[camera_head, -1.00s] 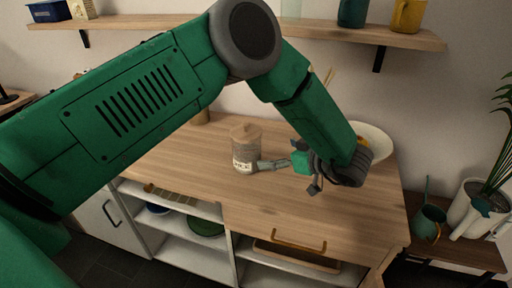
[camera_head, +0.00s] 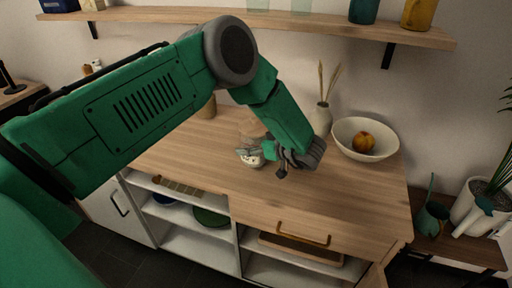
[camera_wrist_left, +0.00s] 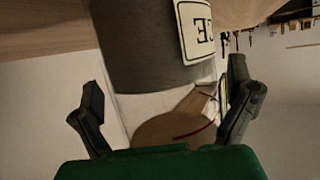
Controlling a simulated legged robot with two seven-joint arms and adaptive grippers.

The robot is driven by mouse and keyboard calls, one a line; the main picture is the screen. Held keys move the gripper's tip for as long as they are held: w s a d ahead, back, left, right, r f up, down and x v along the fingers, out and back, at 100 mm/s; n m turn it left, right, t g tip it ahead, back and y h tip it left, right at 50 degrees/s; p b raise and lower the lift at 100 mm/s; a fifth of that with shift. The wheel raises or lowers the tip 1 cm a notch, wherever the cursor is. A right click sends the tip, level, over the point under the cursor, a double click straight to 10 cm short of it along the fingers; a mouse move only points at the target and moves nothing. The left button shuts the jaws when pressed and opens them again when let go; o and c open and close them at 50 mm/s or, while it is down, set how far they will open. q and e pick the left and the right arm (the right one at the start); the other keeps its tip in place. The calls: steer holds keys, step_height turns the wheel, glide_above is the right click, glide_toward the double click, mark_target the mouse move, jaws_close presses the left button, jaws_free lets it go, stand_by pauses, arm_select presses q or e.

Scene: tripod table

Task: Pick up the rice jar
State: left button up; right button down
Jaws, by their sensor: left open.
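The rice jar (camera_head: 251,125) stands on the wooden counter, partly hidden behind my left forearm and gripper. In the left wrist view the jar (camera_wrist_left: 150,55) appears upside down, with a dark grey body, a clear band and a wooden lid. My left gripper (camera_head: 262,162) is open at the jar. In the wrist view its fingers (camera_wrist_left: 165,100) are spread to either side of the jar's clear upper part and lid. I cannot tell whether either finger touches it. My right gripper is not in view.
A vase with dry stalks (camera_head: 321,119) stands behind my gripper. A wall shelf (camera_head: 290,24) runs above. The counter's front is clear.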

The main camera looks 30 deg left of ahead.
arm_select(q)
steer(key=shift+a+f, duration=0.1)
steer(key=shift+a, duration=0.2)
steer(key=c, duration=1.3)
steer(key=shift+d, duration=0.15)
steer(key=c, duration=0.4)
steer(key=shift+d+r, duration=0.25)
steer(key=shift+r, duration=0.05)
